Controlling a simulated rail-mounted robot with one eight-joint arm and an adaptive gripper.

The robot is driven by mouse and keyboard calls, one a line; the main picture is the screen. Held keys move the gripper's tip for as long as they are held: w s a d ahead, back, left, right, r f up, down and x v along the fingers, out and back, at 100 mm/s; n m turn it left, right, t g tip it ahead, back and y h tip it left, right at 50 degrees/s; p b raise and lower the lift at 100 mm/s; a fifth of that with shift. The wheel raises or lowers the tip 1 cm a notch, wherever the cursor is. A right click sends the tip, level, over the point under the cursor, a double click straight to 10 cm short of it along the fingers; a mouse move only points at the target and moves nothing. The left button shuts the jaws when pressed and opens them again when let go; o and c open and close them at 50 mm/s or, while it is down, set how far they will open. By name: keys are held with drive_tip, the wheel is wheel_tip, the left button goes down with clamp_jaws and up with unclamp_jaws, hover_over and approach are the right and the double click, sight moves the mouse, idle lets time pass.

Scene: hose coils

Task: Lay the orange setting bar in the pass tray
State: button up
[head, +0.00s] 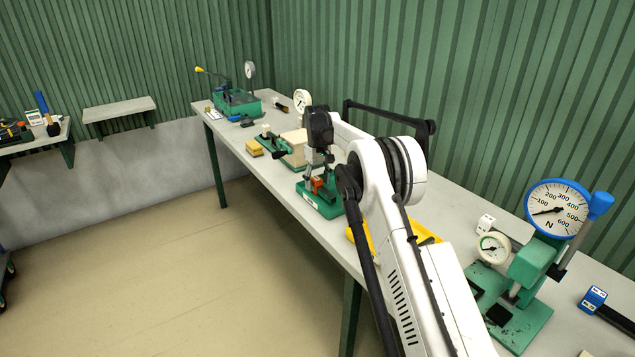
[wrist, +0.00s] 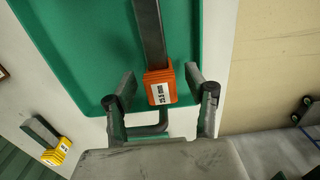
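The orange setting bar shows in the wrist view as an orange grip (wrist: 160,88) labelled 25.5 mm, with a dark bar (wrist: 149,35) running up the picture over a green tray-like surface (wrist: 80,45). My gripper (wrist: 159,77) is open, one finger on each side of the orange grip, with gaps showing on both sides. In the head view the orange grip (head: 318,183) is below my gripper (head: 319,160), at the green base (head: 322,205) on the bench. I cannot tell which thing is the pass tray; a yellow tray-like object (head: 425,235) is partly hidden behind my arm.
A second bar with a yellow grip (wrist: 55,152) lies at lower left in the wrist view. A green press with a blue-rimmed dial (head: 557,210) stands at right. Several green fixtures, including one with a yellow-knobbed lever (head: 237,103), stand farther along the bench. The floor (head: 190,290) is clear.

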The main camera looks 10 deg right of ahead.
drive_tip(key=shift+r, duration=0.15)
idle(0.4)
drive_tip(key=shift+r+p, duration=1.55)
drive_tip(key=shift+r, duration=2.35)
drive_tip(key=s+r+t, duration=0.1)
drive_tip(key=s+r, duration=0.1)
drive_tip(key=r, duration=0.7)
drive_tip(key=s+r, duration=0.2)
drive_tip(key=r, duration=0.8)
drive_tip(key=s+r+m+t+b, duration=0.1)
drive_tip(key=s+r, duration=0.3)
drive_tip(key=s, duration=0.6)
drive_tip(key=s+r+m+t+b, duration=0.15)
drive_tip(key=s+r, duration=0.25)
drive_tip(key=s, duration=0.7)
drive_tip(key=s+f+t, duration=0.1)
drive_tip(key=s+f, duration=0.5)
drive_tip(key=s, duration=0.4)
drive_tip(key=s+f+m+t+b, duration=0.1)
drive_tip(key=s+f, duration=0.5)
drive_tip(key=s, duration=0.5)
drive_tip(key=s+f+m+t, duration=0.1)
drive_tip(key=s+f, duration=0.5)
drive_tip(key=s, duration=0.5)
drive_tip(key=shift+s+t, duration=0.15)
drive_tip(key=shift+t, duration=0.2)
